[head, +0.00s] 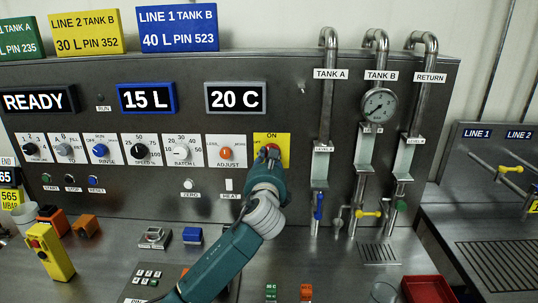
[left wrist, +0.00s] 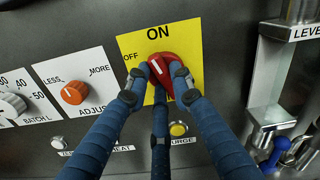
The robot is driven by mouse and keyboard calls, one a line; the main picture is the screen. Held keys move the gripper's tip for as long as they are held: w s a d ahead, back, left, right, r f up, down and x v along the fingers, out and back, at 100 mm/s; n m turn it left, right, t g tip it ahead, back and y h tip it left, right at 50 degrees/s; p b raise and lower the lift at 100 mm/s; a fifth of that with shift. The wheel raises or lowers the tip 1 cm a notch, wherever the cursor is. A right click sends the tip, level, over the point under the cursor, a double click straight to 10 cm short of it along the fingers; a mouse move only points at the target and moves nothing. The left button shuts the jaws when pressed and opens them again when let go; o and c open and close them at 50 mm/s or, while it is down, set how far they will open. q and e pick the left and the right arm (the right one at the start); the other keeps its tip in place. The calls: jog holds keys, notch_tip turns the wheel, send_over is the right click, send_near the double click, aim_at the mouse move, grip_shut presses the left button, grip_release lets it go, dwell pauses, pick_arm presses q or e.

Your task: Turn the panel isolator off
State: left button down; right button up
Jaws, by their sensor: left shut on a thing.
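The panel isolator is a red knob (left wrist: 168,60) on a yellow plate (left wrist: 190,40) marked ON at the top and OFF at the left. A white line on the knob slants to the upper left, between OFF and ON. In the head view the yellow plate (head: 284,138) is on the steel panel, right of the ADJUST knob. My left gripper (left wrist: 158,85) is shut on the red knob, with fingers on both sides and one below. In the head view my left gripper (head: 268,160) hides much of the knob. My right gripper is not in view.
The orange ADJUST knob (left wrist: 73,93) is close on the left. A yellow PURGE button (left wrist: 178,129) is just below the plate. Vertical pipes (head: 326,100) with valves stand to the right. A yellow handheld box (head: 50,250) and a red tray (head: 427,290) are on the counter.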

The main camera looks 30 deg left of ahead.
pick_arm(q)
jog(key=n, duration=0.9)
jog(key=f+n, duration=0.1)
jog(key=n, duration=0.4)
jog(key=shift+f, duration=0.1)
dwell(0.6)
jog(key=c, duration=1.5)
grip_release()
jog(key=shift+s, duration=0.1)
jog(key=v, duration=1.2)
